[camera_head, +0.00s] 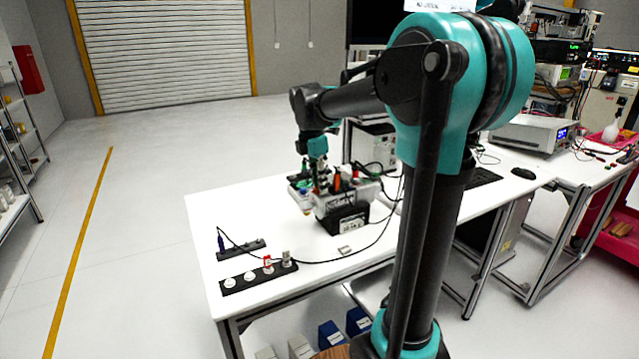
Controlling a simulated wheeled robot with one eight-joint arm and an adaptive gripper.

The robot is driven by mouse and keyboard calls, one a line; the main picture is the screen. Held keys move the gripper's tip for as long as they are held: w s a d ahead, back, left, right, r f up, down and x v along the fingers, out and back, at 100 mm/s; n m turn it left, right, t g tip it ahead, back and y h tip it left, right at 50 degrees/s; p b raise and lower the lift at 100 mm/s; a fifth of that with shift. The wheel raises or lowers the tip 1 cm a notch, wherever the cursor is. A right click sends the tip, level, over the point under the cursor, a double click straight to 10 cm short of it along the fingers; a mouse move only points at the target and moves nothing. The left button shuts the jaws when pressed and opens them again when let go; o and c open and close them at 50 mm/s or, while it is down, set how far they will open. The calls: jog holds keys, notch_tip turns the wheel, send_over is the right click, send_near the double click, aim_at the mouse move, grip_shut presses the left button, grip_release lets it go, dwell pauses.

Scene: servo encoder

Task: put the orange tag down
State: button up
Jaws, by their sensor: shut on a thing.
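My gripper (316,180) points down over the cluttered device at the far part of the white table. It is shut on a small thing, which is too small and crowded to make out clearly. An orange upright piece (337,183) shows just right of the fingers, at the device. I cannot tell whether it is the orange tag or whether the fingers touch it. The device has a pale top and a black front block (345,221) with a light label. A small red-orange piece (268,262) stands on the black strip at the table's near left.
The black strip (238,292) carries white round pieces. A shorter strip (258,250) behind it holds a dark blue plug with a cable across the table. A small pale block (345,250) lies before the device. The white table (215,205) is bare at left. Instruments stand at right.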

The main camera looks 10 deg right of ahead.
jog(key=o, duration=0.8)
jog(key=shift+f, duration=0.1)
jog(key=r, duration=0.4)
jog(key=a+r, duration=0.1)
jog(key=r, duration=0.7)
jog(key=shift+s+a, duration=0.25)
jog(key=shift+a, duration=0.15)
jog(key=shift+s, duration=0.1)
